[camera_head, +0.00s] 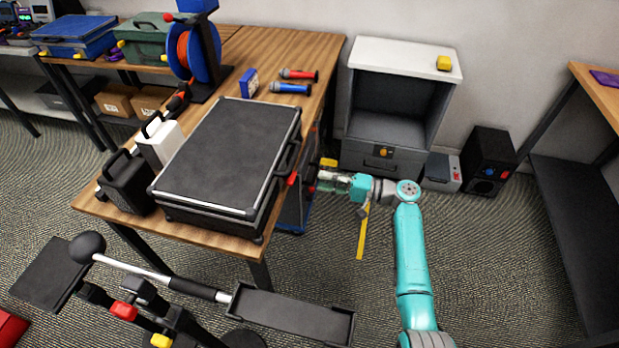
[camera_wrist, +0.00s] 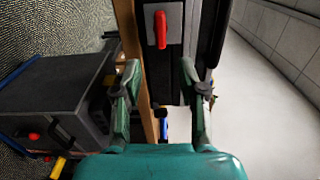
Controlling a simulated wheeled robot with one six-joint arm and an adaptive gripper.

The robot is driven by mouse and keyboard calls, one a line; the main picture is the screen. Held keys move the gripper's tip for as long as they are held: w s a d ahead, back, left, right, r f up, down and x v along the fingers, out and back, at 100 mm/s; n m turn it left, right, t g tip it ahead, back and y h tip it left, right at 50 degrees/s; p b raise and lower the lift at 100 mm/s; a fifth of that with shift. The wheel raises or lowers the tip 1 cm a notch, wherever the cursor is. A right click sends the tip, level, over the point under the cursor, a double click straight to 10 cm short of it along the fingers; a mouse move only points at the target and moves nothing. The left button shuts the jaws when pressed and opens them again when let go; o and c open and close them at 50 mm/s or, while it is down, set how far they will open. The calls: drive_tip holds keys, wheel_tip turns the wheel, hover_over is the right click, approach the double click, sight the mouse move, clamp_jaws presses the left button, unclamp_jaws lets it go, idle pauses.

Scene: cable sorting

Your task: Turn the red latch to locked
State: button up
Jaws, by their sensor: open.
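The red latch (camera_wrist: 160,30) is a small handle on a light grey plate on the side of the black case. In the wrist view it lies nearly along the picture's vertical, ahead of my fingertips. In the head view the red latch (camera_head: 292,179) shows on the right side of the large black case (camera_head: 230,150), below its handle. My gripper (camera_wrist: 160,80) is open and empty, its two fingers spread to either side of the latch's line, apart from it. In the head view my gripper (camera_head: 318,181) is just right of the case, level with its side.
The case lies on a wooden table (camera_head: 325,75). A grey cabinet (camera_wrist: 55,105) with a red knob stands under the table edge. A black and a white box stand left of the case.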

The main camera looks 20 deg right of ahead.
drive_tip(key=shift+v, duration=1.7)
